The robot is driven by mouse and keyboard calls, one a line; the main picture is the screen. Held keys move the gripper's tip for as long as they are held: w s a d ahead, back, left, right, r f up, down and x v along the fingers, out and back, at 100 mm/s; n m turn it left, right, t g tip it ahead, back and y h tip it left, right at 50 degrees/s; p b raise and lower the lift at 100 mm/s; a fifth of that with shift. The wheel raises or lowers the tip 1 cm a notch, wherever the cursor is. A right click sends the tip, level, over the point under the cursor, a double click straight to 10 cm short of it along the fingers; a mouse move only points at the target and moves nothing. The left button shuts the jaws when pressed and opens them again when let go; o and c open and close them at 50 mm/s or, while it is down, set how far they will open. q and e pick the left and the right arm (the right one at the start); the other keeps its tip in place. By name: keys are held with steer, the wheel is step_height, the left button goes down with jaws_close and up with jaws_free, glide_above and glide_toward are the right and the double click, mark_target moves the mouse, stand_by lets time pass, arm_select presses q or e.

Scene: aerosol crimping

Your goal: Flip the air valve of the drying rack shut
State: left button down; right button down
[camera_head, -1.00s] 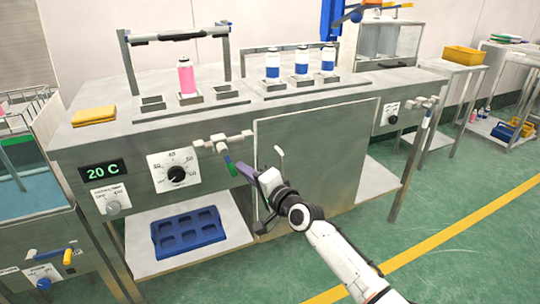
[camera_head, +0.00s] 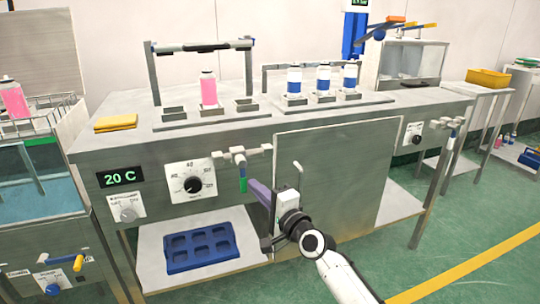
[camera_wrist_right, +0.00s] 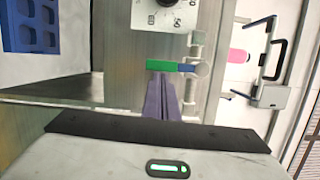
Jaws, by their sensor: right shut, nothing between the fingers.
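A small valve with a green and blue handle (camera_head: 243,177) hangs from a grey pipe fitting (camera_head: 240,154) on the front of the steel bench. In the head view the handle points down. The right wrist view shows the same handle (camera_wrist_right: 172,66) lying across the picture, green at its left end and blue near the pipe. My right gripper (camera_head: 252,184) is shut and empty. Its purple fingers (camera_wrist_right: 161,84) are just below the handle in the wrist view; I cannot tell whether they touch it. My left gripper is not in view.
A temperature dial (camera_head: 193,184) and a 20 C display (camera_head: 121,177) are left of the valve. A steel panel (camera_head: 340,185) stands right of it. A blue tray (camera_head: 200,247) lies on the shelf below. Bottles stand in holders on the bench top (camera_head: 235,122).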

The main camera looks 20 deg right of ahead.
steer(key=shift+a, duration=0.15)
